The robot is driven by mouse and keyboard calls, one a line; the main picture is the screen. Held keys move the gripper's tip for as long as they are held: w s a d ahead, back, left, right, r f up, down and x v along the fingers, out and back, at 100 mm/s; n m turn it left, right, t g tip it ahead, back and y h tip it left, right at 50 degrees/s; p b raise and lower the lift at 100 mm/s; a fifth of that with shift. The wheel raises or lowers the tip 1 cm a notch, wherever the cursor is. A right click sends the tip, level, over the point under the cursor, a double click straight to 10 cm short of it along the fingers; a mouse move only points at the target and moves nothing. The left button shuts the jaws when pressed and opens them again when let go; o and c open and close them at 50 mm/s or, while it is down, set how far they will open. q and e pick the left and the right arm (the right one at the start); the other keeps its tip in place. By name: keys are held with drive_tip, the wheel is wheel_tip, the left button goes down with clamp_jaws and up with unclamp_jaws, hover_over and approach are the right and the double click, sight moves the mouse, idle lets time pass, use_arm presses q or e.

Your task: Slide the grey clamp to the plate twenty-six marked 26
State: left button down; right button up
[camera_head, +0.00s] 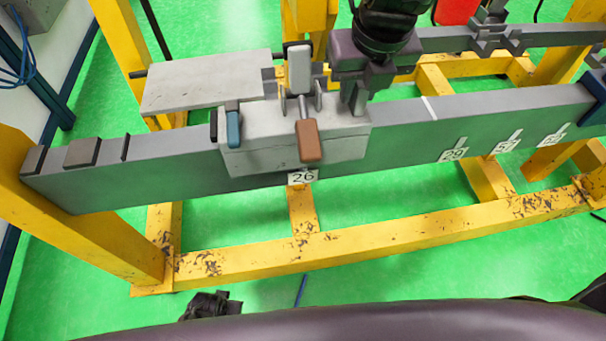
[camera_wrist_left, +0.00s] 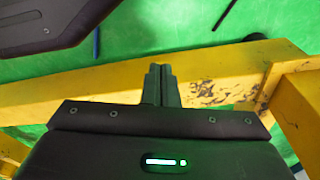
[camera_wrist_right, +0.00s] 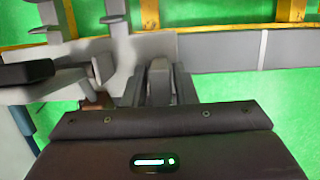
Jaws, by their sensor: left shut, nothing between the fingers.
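The grey clamp (camera_head: 265,158) sits astride the grey rail, with a brown-tipped lever (camera_head: 309,140) and a blue handle (camera_head: 233,130). The white plate marked 26 (camera_head: 302,177) is on the rail's lower front edge, directly below the clamp's front face. My right gripper (camera_head: 356,98) is at the clamp's right end. In the right wrist view its fingers (camera_wrist_right: 158,85) stand on both sides of a grey upright part; whether they press on it is unclear. My left gripper (camera_head: 232,307) is low in front of the frame, shut and empty; its fingers show in the left wrist view (camera_wrist_left: 160,82).
The rail (camera_head: 405,128) runs left to right on a yellow frame (camera_head: 350,245). Further number plates (camera_head: 455,154) are to the right. A flat grey slab (camera_head: 205,82) lies behind the clamp. A dark blue piece (camera_head: 597,85) sits at the rail's far right.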

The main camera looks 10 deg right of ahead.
drive_tip(key=shift+o, duration=1.4)
